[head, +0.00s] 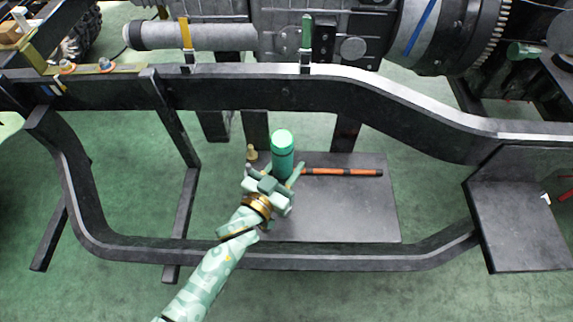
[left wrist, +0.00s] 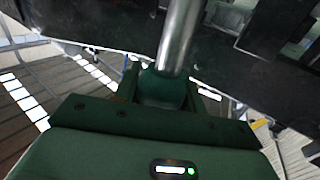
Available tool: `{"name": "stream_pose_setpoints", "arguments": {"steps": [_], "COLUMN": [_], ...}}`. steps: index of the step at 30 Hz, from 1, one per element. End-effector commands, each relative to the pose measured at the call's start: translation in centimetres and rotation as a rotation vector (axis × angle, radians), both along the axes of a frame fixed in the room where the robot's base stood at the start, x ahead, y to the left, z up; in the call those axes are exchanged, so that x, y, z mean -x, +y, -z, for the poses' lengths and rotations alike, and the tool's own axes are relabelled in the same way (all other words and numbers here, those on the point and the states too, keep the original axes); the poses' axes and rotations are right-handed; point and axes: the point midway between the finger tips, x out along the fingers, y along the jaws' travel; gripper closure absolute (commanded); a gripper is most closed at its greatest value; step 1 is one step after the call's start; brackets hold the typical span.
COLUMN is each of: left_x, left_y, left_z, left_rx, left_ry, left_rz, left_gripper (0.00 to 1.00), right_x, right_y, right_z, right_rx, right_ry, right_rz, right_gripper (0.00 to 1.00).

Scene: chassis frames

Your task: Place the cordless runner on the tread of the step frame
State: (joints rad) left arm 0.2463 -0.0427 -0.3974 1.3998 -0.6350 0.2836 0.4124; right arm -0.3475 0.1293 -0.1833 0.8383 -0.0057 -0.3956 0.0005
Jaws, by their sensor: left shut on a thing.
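My left gripper (head: 273,172) reaches up from the bottom of the head view and is shut on the cordless runner. The runner shows there as an upright green cylinder (head: 282,150) with a rounded top. Its lower end is hidden behind the gripper. In the left wrist view a silver shaft (left wrist: 180,38) rises from a dark green rounded part (left wrist: 162,88) between the fingers. The flat dark plate (head: 340,215), which I take as the step frame's tread, lies below and behind the gripper. I cannot tell whether the runner touches it. My right gripper is not in view.
A long dark chassis rail (head: 290,92) crosses behind, and a nearer rail (head: 345,262) runs in front. A smaller dark plate (head: 525,225) is at right.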

Motion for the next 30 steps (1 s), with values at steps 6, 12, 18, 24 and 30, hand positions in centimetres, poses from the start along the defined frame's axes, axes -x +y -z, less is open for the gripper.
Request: {"name": "stream_pose_setpoints", "arguments": {"steps": [6, 12, 18, 24, 30], "left_x": [0.0, 0.0, 0.2, 3.5, 7.6], "left_y": [0.0, 0.0, 0.2, 2.1, 4.4], "left_z": [0.2, 0.2, -0.2, -0.5, -0.5], "left_rx": [-0.001, -0.001, -0.001, -0.003, -0.002], "left_ry": [-0.001, -0.001, -0.001, -0.002, -0.002], "left_rz": [0.0, 0.0, 0.0, -0.001, 0.0], "left_gripper": [0.49, 0.38, 0.38, 0.38, 0.38], "right_x": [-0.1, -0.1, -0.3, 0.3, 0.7], "right_y": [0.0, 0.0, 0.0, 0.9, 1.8], "right_z": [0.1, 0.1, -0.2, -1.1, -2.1], "right_rx": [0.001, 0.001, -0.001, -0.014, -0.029], "right_ry": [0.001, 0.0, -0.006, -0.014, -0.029], "right_rz": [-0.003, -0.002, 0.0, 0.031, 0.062], "right_gripper": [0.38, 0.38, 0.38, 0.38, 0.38]}}
